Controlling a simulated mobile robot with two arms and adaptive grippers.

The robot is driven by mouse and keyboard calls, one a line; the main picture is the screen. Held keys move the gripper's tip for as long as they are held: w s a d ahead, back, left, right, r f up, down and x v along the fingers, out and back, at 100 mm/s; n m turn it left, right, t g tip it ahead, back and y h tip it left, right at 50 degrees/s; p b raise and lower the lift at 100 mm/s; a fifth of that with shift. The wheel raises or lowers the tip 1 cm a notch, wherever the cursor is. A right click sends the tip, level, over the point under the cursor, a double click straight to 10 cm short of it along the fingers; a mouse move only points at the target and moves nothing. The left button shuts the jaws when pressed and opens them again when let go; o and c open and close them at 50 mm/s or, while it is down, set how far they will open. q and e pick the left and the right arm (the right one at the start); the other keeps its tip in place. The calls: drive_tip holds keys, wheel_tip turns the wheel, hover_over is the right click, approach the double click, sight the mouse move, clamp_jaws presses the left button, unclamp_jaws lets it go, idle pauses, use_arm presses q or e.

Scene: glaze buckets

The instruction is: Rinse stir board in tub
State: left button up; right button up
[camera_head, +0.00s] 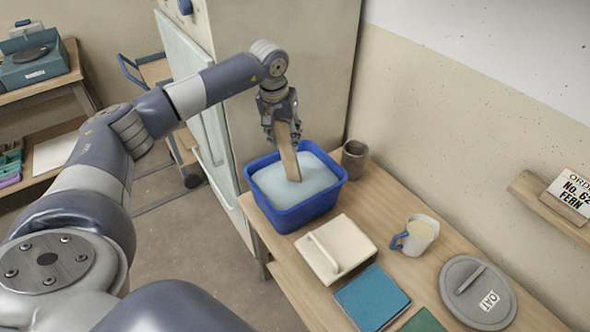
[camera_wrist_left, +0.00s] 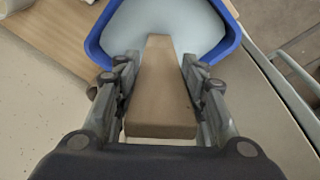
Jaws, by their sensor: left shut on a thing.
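The stir board (camera_head: 288,153) is a flat brown wooden slat. My left gripper (camera_head: 282,122) is shut on its upper part and holds it nearly upright, slightly tilted. The board's lower end dips into the pale liquid in the blue tub (camera_head: 301,216), and the submerged part is hidden. In the left wrist view, the board (camera_wrist_left: 160,90) runs away from me between the two fingers of the gripper (camera_wrist_left: 160,95), with the tub's blue rim (camera_wrist_left: 97,50) around the liquid beyond. My right gripper is not in view.
A dark cup (camera_head: 354,160) stands right behind the tub. A cream lidded box (camera_head: 336,248), a blue tile (camera_head: 371,298), a mug (camera_head: 416,235) and a grey OAT lid (camera_head: 478,292) fill the near table (camera_head: 385,205). A tall cabinet (camera_head: 270,60) stands behind the arm.

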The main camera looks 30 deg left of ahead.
use_arm(q)
drive_tip(key=p+v, duration=0.5)
drive_tip(key=v, duration=0.4)
drive_tip(key=shift+r+p, duration=0.3)
drive_tip(key=shift+p, duration=0.05)
idle(0.7)
drive_tip(key=p+v, duration=0.1)
drive_tip(key=v, duration=0.1)
drive_tip(key=w+p+v, duration=0.1)
drive_tip(key=p+v, duration=0.1)
drive_tip(key=shift+r, duration=0.5)
